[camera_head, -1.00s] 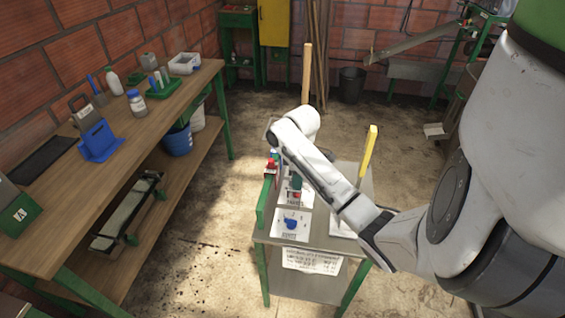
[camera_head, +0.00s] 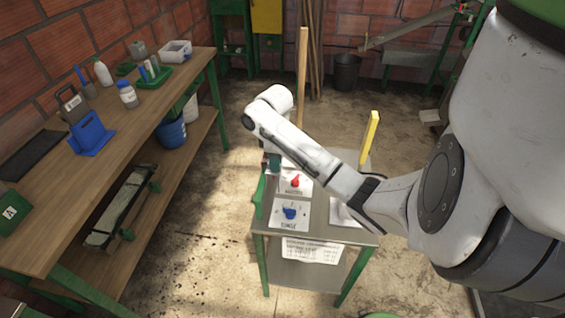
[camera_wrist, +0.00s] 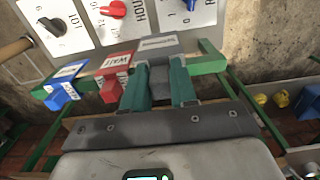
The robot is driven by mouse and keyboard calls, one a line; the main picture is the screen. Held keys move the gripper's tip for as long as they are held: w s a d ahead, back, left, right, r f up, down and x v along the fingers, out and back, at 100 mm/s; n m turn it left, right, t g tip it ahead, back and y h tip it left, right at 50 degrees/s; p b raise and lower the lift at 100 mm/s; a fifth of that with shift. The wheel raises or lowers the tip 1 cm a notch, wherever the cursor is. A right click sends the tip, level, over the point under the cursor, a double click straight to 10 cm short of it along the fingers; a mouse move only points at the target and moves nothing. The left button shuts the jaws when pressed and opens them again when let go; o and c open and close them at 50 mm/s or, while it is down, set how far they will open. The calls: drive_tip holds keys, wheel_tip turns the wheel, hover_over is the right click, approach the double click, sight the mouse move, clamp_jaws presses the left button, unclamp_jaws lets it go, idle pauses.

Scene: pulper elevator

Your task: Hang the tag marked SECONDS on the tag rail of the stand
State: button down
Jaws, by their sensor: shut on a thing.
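My gripper (camera_wrist: 160,88) has green fingers and is shut on a grey tag (camera_wrist: 158,45) with a white label that is too small to read surely. The tag is at the green tag rail (camera_wrist: 210,64), in line with a red tag (camera_wrist: 113,62) and a blue tag (camera_wrist: 64,76) on that rail. I cannot tell whether the grey tag rests on the rail. In the head view, the gripper (camera_head: 274,163) shows only partly below my arm, at the left edge of the stand (camera_head: 328,236); the held tag is hidden there.
The stand carries plates with a red knob (camera_head: 295,181) and a blue knob (camera_head: 289,212), and a yellow upright (camera_head: 370,135). A wooden pole (camera_head: 303,75) rises behind. A workbench (camera_head: 140,115) with a blue holder (camera_head: 91,134) stands left, with open floor between.

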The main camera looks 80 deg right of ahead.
drive_tip(key=shift+w+a+b, duration=0.15)
drive_tip(key=shift+w+b, duration=0.6)
drive_tip(key=shift+w, duration=1.15)
drive_tip(key=shift+s+f+b, duration=0.1)
drive_tip(key=shift+f+b, duration=0.65)
drive_tip(key=shift+f, duration=1.2)
drive_tip(key=c, duration=0.8)
unclamp_jaws()
wheel_tip(320, 180, up, 11)
drive_tip(key=p, duration=0.2)
drive_tip(key=shift+p, duration=0.35)
drive_tip(key=shift+f, duration=0.1)
